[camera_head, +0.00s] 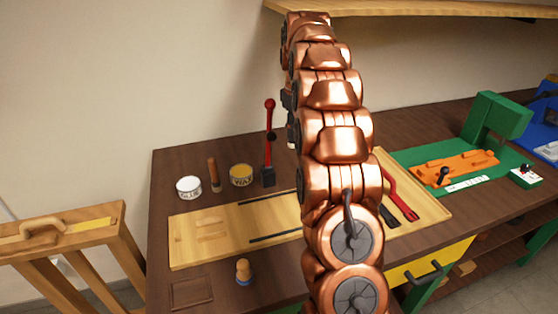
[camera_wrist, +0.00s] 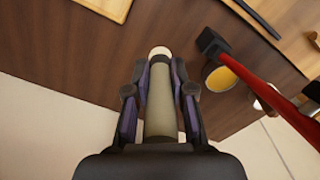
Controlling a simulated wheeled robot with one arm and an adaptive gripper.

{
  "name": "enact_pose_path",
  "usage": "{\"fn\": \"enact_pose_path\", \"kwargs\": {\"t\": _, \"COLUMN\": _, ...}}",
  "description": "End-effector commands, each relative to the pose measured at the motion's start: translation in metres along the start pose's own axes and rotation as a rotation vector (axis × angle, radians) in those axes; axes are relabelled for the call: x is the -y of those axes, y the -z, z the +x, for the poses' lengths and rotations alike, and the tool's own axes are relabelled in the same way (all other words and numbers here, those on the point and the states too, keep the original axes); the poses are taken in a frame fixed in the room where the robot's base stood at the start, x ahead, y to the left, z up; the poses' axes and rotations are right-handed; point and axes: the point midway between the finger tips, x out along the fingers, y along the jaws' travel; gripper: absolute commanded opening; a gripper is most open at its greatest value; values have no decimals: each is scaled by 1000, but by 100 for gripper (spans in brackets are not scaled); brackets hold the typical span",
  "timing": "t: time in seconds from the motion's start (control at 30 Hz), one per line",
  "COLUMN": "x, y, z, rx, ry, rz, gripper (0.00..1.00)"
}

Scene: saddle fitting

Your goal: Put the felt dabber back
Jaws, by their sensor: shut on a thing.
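In the wrist view my gripper (camera_wrist: 158,88) is shut on an upright-looking olive-grey cylinder with a pale rounded tip, which looks like the felt dabber (camera_wrist: 159,112). The tip points away from the wrist, over the dark bench top, and touches nothing that I can see. In the head view my gripper is mostly hidden behind my copper arm. A white glue tin (camera_head: 189,188) and a yellow wax tin (camera_head: 241,175) stand at the back left of the bench; the wax tin also shows in the wrist view (camera_wrist: 224,79).
A red-handled tool with a black head (camera_head: 269,140) stands tall beside the wax tin. A brown wooden tool (camera_head: 214,176) stands between the tins. A pale board (camera_head: 190,252) lies in front. A wooden knob on a blue base (camera_head: 243,271) stands near the bench's front edge.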

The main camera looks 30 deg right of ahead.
Motion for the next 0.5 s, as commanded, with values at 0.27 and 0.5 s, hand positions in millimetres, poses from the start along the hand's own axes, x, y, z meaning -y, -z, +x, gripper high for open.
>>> {"fn": "enact_pose_path", "kwargs": {"t": 0.27, "x": 0, "y": 0, "z": 11, "rx": 1, "ry": 0, "rz": -1, "gripper": 0}}
{"fn": "enact_pose_path", "kwargs": {"t": 0.5, "x": 2, "y": 0, "z": 43, "rx": 4, "ry": 3, "rz": -3, "gripper": 0}}
